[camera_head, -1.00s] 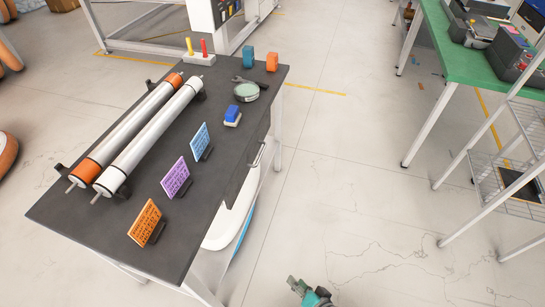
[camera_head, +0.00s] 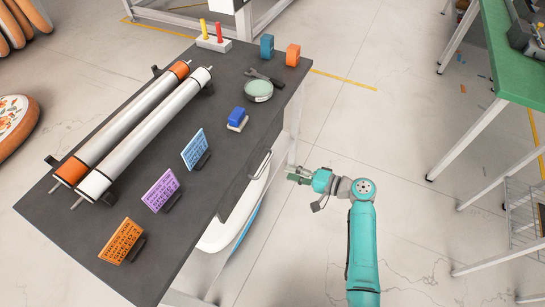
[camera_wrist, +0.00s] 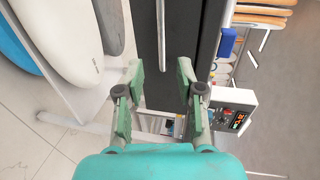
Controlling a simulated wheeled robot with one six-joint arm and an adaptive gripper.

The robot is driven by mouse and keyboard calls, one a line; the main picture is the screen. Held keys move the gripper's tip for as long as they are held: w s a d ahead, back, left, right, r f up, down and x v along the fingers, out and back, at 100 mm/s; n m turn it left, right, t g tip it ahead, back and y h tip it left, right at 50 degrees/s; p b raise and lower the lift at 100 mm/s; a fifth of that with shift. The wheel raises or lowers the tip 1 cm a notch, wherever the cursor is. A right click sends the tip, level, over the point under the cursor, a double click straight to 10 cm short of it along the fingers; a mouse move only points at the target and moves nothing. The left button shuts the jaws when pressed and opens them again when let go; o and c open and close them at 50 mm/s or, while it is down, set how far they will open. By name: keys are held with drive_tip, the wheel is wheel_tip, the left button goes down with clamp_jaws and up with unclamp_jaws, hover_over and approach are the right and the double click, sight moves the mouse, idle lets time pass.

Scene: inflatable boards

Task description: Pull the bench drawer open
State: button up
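The bench (camera_head: 75,215) has a dark top, and its drawer (camera_head: 238,207) has a dark front under the right-hand edge. The drawer looks shut. Its thin, pale bar handle (camera_head: 262,164) runs along that front. In the wrist view the dark drawer front (camera_wrist: 185,35) is ahead, with the handle (camera_wrist: 162,40) as a light bar between and beyond the fingers. My gripper (camera_head: 296,175) is to the right of the handle and apart from it. It also shows in the wrist view (camera_wrist: 160,80), open, with nothing between its green fingers.
White boards (camera_wrist: 60,35) stand under the bench. A green table (camera_head: 510,60) stands right. The floor between is clear.

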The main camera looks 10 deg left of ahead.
sight(265, 164)
drive_tip(key=x, duration=1)
drive_tip(key=shift+w+a, duration=0.25)
drive_tip(key=shift+a, duration=0.05)
clamp_jaws()
